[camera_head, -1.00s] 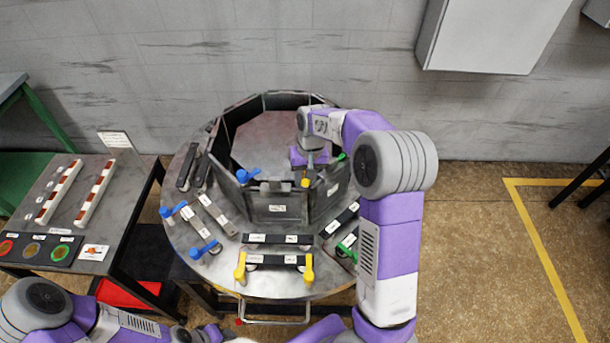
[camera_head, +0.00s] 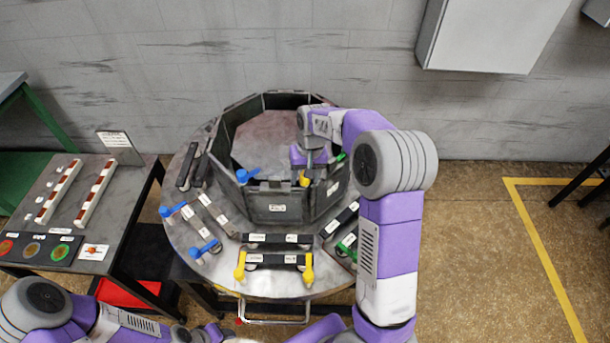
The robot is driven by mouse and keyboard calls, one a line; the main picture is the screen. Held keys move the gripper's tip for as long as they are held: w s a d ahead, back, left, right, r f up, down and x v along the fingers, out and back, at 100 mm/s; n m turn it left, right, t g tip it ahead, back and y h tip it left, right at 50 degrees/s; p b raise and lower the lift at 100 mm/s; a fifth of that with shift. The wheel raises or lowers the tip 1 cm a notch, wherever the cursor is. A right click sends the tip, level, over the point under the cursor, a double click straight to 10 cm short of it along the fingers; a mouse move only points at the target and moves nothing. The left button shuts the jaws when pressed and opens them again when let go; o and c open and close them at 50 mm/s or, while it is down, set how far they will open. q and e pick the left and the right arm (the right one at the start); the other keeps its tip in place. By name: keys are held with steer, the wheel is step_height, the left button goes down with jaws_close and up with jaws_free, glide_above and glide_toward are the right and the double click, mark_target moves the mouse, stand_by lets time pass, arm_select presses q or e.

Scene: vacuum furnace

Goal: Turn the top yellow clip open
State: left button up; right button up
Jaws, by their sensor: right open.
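The top yellow clip (camera_head: 304,179) sits at the upper rim of the furnace's front wall panel (camera_head: 275,208), near its right corner. My right gripper (camera_head: 305,172) is over the panel's right end, pointing down at this clip, with its jaws open. Its fingertips are small here, and I cannot tell whether they touch the clip. Two lower yellow clips, one at left (camera_head: 240,266) and one at right (camera_head: 309,270), are at the ends of a dark bar on the round table. My left arm (camera_head: 110,322) is at the bottom left; its gripper cannot be made out clearly.
Blue clips (camera_head: 247,175) and green clips (camera_head: 348,243) are on neighbouring parts of the ring. Several dark bars lie on the round table (camera_head: 225,272). A side table (camera_head: 95,215) with striped bars stands at left. The floor at right is clear.

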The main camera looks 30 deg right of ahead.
steer(key=r, duration=0.7)
steer(key=shift+s+d+r+p, duration=0.15)
steer(key=shift+d+r+p, duration=0.15)
steer(key=shift+d+p, duration=0.1)
